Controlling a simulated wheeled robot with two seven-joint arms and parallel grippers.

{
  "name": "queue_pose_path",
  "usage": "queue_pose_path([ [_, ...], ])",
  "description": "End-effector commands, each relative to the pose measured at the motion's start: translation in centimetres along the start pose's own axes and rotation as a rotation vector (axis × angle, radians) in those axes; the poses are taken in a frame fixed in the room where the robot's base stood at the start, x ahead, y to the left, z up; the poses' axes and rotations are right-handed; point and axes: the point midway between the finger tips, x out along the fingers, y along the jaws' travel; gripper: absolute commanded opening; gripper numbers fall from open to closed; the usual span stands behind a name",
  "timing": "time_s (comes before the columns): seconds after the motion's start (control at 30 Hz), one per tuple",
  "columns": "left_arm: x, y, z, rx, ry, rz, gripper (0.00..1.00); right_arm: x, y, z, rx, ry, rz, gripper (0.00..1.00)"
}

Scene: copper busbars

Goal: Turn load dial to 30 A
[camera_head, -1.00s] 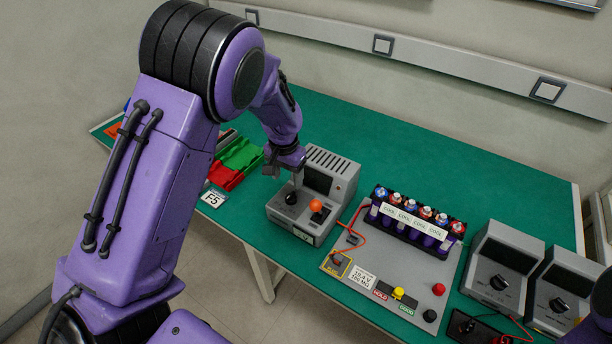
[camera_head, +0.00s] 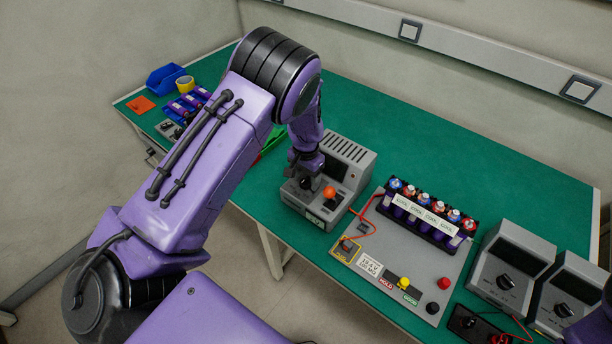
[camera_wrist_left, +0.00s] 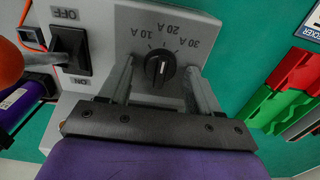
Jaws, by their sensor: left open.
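The grey load unit (camera_head: 356,160) stands on the green bench, with an orange ball knob (camera_head: 329,192) at its front. In the left wrist view its black load dial (camera_wrist_left: 160,69) shows, with upside-down marks 10 A, 20 A and 30 A above it. A white line on the dial stands near upright in the picture; which mark it meets is hard to tell. My left gripper (camera_head: 306,170) is over the unit's front. In the wrist view the left gripper (camera_wrist_left: 160,76) is open, one finger on each side of the dial; contact is unclear. My right gripper is out of view.
In the wrist view an ON/OFF switch (camera_wrist_left: 71,50) sits left of the dial. A grey test board (camera_head: 400,262) with a battery pack (camera_head: 430,215) is to the right, then grey meters (camera_head: 512,265). Red and green bins (camera_wrist_left: 285,100) lie on the other side.

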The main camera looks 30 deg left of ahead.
Motion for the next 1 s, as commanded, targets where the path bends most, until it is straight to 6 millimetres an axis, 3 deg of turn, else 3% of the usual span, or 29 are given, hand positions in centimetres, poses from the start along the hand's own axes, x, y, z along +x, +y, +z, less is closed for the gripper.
queue_pose_path([
  [0.03, 0.00, 0.00, 0.00, 0.000, 0.000, 0.000, 0.63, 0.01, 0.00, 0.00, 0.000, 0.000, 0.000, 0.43],
  [0.2, 0.00, 0.01, 0.00, -0.001, 0.000, 0.000, 0.09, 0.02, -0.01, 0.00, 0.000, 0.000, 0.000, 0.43],
  [0.57, -0.05, 0.08, -0.04, 0.047, 0.001, 0.003, 0.09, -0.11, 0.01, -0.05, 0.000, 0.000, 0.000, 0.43],
  [1.0, -0.09, 0.25, -0.05, 0.363, 0.002, 0.003, 0.09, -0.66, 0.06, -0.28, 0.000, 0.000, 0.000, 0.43],
])
